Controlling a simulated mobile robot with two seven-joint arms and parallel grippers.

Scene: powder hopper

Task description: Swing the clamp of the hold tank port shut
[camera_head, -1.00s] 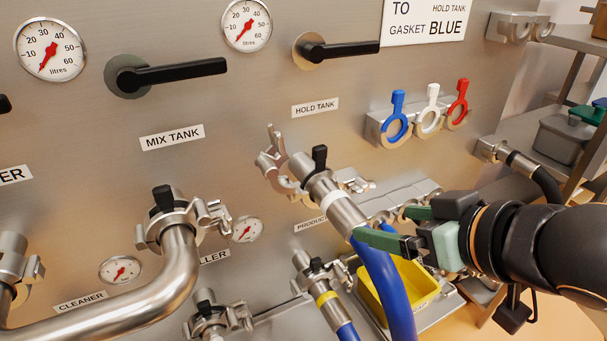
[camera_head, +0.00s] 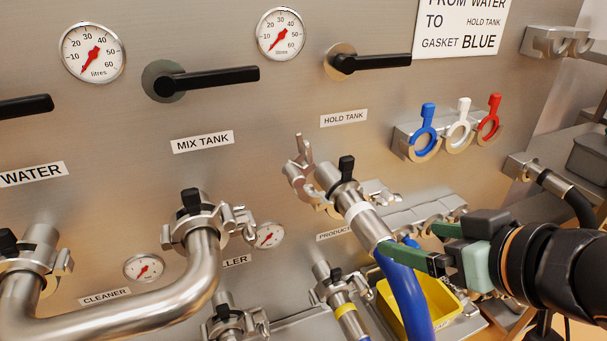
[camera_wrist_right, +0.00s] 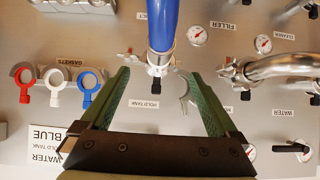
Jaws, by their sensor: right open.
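The hold tank port is below the HOLD TANK label (camera_head: 344,118). A steel hose end (camera_head: 368,225) with a blue hose (camera_head: 408,300) sits at it. Its clamp (camera_head: 300,172) hangs open, one jaw sticking out up and left of the hose end; the wrist view also shows that jaw (camera_wrist_right: 190,92). A black upright handle (camera_head: 346,168) stands on the hose end. My right gripper (camera_head: 406,238) is open, green fingers apart, near the hose's lower metal part. In the wrist view the hose end lies ahead, between the fingers (camera_wrist_right: 154,78). My left gripper is not in view.
A pipe with a shut-looking clamp (camera_head: 200,225) is at the mix tank port, left. Blue, white and red gaskets (camera_head: 458,130) hang at right. A yellow bin (camera_head: 430,305) is below the gripper. Black valve handles (camera_head: 210,80) project from the panel above.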

